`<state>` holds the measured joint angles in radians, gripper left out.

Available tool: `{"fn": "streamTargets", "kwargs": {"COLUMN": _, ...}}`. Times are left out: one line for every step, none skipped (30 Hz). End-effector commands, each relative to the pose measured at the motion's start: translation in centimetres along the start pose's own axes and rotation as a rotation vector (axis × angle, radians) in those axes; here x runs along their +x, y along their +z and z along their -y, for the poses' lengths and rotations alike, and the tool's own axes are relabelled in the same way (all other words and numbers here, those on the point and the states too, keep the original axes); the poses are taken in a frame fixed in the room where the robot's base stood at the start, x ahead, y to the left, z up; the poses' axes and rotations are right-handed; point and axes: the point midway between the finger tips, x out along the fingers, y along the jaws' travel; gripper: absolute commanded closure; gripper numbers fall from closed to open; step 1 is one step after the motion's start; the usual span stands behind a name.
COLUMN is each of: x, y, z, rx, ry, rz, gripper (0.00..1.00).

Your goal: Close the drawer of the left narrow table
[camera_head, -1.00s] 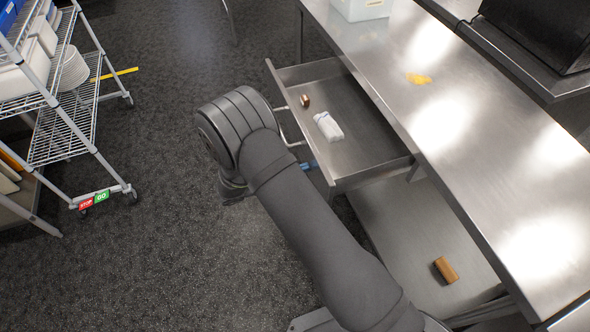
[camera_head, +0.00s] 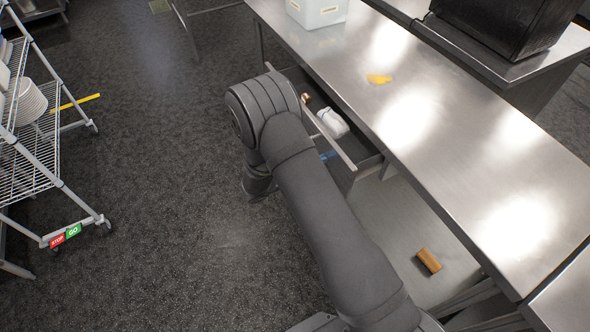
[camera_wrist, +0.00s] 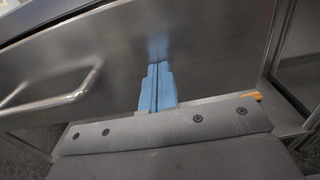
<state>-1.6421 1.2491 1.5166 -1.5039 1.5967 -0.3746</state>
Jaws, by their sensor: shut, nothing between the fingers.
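The steel narrow table (camera_head: 455,135) has its drawer (camera_head: 366,154) still partly open. A white bundle (camera_head: 332,122) and a small copper-coloured item (camera_head: 306,98) lie in the drawer. My gripper (camera_head: 328,155) is mostly hidden behind my arm in the head view; only a bit of blue shows at the drawer front. In the wrist view my blue fingers (camera_wrist: 157,85) are shut and empty, pointing at the flat drawer front (camera_wrist: 215,55), against it or very close. The bar handle (camera_wrist: 62,100) is left of the fingers.
A light-blue container (camera_head: 317,12) and a yellow patch (camera_head: 379,79) are on the tabletop. A brown block (camera_head: 429,261) lies on the lower shelf. A wire rack cart (camera_head: 40,160) stands at left, with open floor between.

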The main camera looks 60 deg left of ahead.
Motion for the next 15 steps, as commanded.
{"fn": "streamTargets", "kwargs": {"x": 1.6, "y": 0.0, "z": 0.1, "rx": 0.000, "ry": -0.006, "rz": 0.000, "gripper": 1.00}}
{"fn": "streamTargets", "kwargs": {"x": 2.3, "y": 0.0, "z": 0.1, "rx": 0.000, "ry": -0.006, "rz": 0.001, "gripper": 1.00}}
{"fn": "streamTargets", "kwargs": {"x": 3.4, "y": 0.0, "z": 0.1, "rx": 0.000, "ry": -0.006, "rz": 0.001, "gripper": 1.00}}
{"fn": "streamTargets", "kwargs": {"x": 4.1, "y": 0.0, "z": 0.1, "rx": 0.000, "ry": -0.005, "rz": 0.000, "gripper": 1.00}}
{"fn": "streamTargets", "kwargs": {"x": 4.8, "y": 0.0, "z": 0.1, "rx": 0.000, "ry": -0.005, "rz": 0.000, "gripper": 1.00}}
{"fn": "streamTargets", "kwargs": {"x": 5.7, "y": 0.0, "z": 0.1, "rx": 0.000, "ry": -0.005, "rz": 0.000, "gripper": 1.00}}
{"fn": "streamTargets", "kwargs": {"x": 6.4, "y": 0.0, "z": 0.1, "rx": 0.000, "ry": -0.005, "rz": 0.001, "gripper": 1.00}}
{"fn": "streamTargets", "kwargs": {"x": 7.0, "y": 0.0, "z": 0.1, "rx": 0.000, "ry": -0.005, "rz": 0.001, "gripper": 1.00}}
{"fn": "streamTargets", "kwargs": {"x": 7.8, "y": 0.0, "z": 0.1, "rx": 0.000, "ry": -0.004, "rz": 0.001, "gripper": 1.00}}
{"fn": "streamTargets", "kwargs": {"x": 8.3, "y": 0.0, "z": 0.1, "rx": 0.000, "ry": -0.004, "rz": 0.000, "gripper": 1.00}}
{"fn": "streamTargets", "kwargs": {"x": 8.8, "y": 0.0, "z": 0.1, "rx": 0.000, "ry": -0.004, "rz": 0.000, "gripper": 1.00}}
{"fn": "streamTargets", "kwargs": {"x": 9.4, "y": 0.0, "z": 0.1, "rx": 0.000, "ry": -0.003, "rz": 0.000, "gripper": 1.00}}
{"fn": "streamTargets", "kwargs": {"x": 9.8, "y": 0.0, "z": 0.1, "rx": 0.000, "ry": -0.003, "rz": 0.000, "gripper": 1.00}}
{"fn": "streamTargets", "kwargs": {"x": 10.2, "y": 0.0, "z": 0.1, "rx": -0.001, "ry": -0.003, "rz": 0.000, "gripper": 1.00}}
{"fn": "streamTargets", "kwargs": {"x": 10.7, "y": 0.0, "z": 0.1, "rx": -0.001, "ry": -0.002, "rz": 0.001, "gripper": 1.00}}
